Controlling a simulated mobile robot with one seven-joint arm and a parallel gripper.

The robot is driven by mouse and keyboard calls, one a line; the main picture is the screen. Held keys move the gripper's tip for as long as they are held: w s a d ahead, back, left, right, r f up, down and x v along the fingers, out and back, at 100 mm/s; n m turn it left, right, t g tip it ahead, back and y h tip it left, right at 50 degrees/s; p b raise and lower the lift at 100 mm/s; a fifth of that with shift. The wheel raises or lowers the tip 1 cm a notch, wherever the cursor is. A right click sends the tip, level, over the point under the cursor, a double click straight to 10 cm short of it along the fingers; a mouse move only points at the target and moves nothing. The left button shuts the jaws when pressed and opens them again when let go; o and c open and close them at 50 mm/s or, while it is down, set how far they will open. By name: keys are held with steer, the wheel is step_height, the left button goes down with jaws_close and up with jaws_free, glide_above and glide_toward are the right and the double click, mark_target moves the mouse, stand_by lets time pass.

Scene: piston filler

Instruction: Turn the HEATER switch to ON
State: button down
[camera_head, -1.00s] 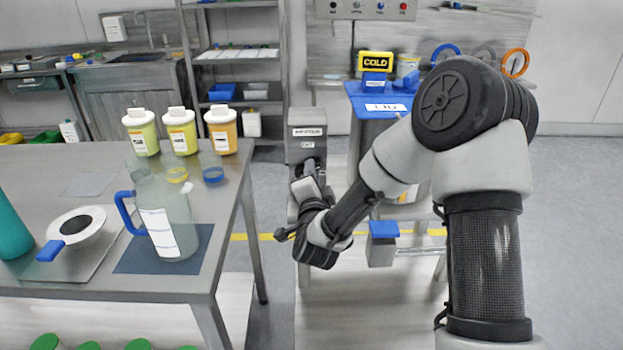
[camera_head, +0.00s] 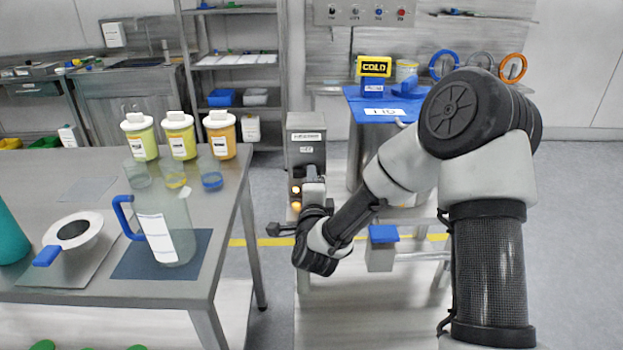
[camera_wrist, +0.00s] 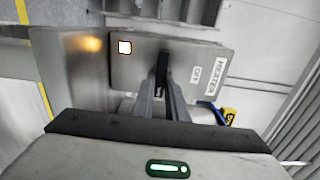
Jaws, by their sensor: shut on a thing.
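The grey heater box (camera_head: 306,158) stands right of the steel table, with a HEATER label and a smaller label under it. In the wrist view the box (camera_wrist: 210,55) fills the middle, with the HEATER label (camera_wrist: 215,101) sideways. My gripper (camera_wrist: 162,82) is shut on the dark switch handle (camera_wrist: 163,62) on the box face. The fingers hide much of the switch, and its exact setting is hard to read. A lamp (camera_wrist: 124,47) beside it is lit. In the head view my gripper (camera_head: 313,180) is at the box's front, beside orange glows.
The steel table (camera_head: 92,188) at left holds a blue-handled jug (camera_head: 172,225), several bottles and small beakers. A blue-lidded tank (camera_head: 384,112) with a COLD sign (camera_head: 374,66) stands behind my arm. A small blue-topped box (camera_head: 382,245) is close to my forearm.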

steer(key=c, duration=1.8)
jaws_free()
steer(key=shift+o, duration=0.2)
steer(key=s+p, duration=1)
steer(key=s, duration=0.7)
steer(key=shift+s, duration=0.25)
